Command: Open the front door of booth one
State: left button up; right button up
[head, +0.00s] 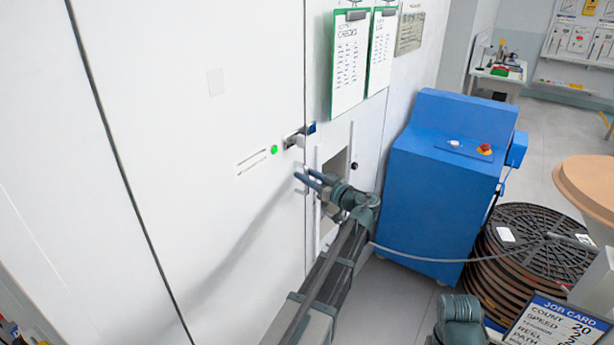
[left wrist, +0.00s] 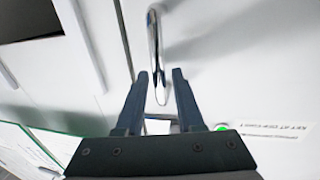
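The booth's large white front door (head: 215,150) fills the left of the head view and looks closed, with a dark seam along its left. A chrome bar handle (left wrist: 153,40) shows on the white face in the left wrist view. My left gripper (head: 302,183) is at the handle with its fingers apart. In the left wrist view, the fingertips (left wrist: 160,75) stand on either side of the bar's near end, with a gap at least on the right. The fingers mostly hide the handle in the head view. My right gripper is not in view.
A green light (head: 274,149) and a small blue-and-metal fitting (head: 300,135) are beside the handle. A panel with an opening (head: 335,172) lies to the right. Clipboards (head: 350,62) hang above. A blue cabinet (head: 440,185) and stacked brown reels (head: 530,250) stand further right.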

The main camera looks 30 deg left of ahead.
pick_arm(q)
grip_shut()
dwell(1.2)
